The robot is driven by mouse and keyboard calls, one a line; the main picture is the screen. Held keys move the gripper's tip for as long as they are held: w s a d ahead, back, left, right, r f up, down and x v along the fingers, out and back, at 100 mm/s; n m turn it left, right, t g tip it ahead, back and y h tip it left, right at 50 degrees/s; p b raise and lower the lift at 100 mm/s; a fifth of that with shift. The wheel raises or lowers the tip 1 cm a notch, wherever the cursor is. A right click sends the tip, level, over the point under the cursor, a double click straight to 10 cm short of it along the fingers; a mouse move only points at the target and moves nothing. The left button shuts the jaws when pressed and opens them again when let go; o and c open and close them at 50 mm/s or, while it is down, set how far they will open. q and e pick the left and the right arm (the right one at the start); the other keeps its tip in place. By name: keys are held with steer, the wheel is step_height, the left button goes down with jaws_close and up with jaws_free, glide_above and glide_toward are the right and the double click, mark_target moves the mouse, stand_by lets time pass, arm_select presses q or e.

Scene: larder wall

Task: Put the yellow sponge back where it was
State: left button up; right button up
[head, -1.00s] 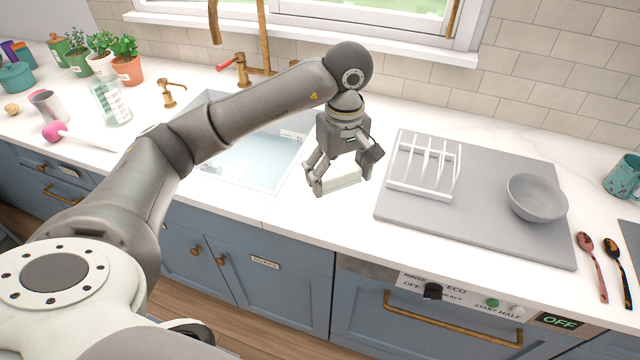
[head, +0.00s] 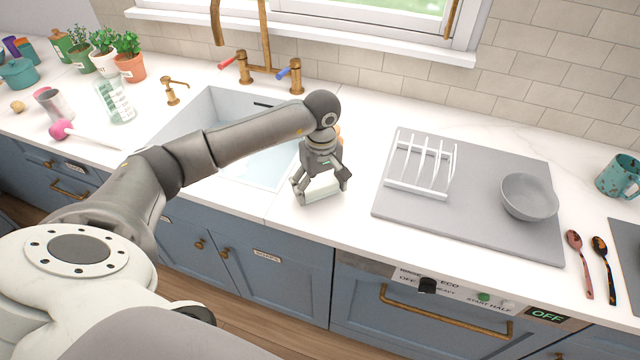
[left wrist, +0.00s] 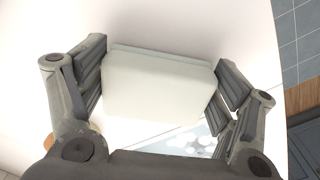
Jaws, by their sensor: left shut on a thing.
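My left gripper (head: 321,186) is shut on a pale, off-white block (head: 322,191) with rounded edges. The block lies between the fingers in the left wrist view (left wrist: 158,85), one finger pad at each short end. It looks whitish rather than yellow, and I see no clearly yellow sponge elsewhere. The gripper points down over the white counter, just right of the sink (head: 205,105). I cannot tell whether the block touches the counter. A small orange-tan thing (head: 338,129) shows partly behind the gripper, mostly hidden. My right gripper is not in view.
A grey mat (head: 470,215) with a white rack (head: 420,165) and a grey bowl (head: 528,198) lies to the right. A brass tap (head: 263,40) stands behind the sink. Bare counter (head: 350,215) lies between block and mat.

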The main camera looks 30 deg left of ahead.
mark_target(321, 186)
arm_select(q)
steer(key=shift+f, duration=0.2)
steer(key=o, duration=0.9)
steer(key=shift+c, duration=0.2)
steer(key=shift+r, duration=0.1)
steer(key=shift+r, duration=0.15)
steer(key=shift+w+r, duration=0.1)
steer(key=shift+r, duration=0.15)
step_height(321, 186, up, 12)
steer(key=b, duration=0.3)
steer(key=shift+d+f, duration=0.15)
steer(key=shift+f, duration=0.1)
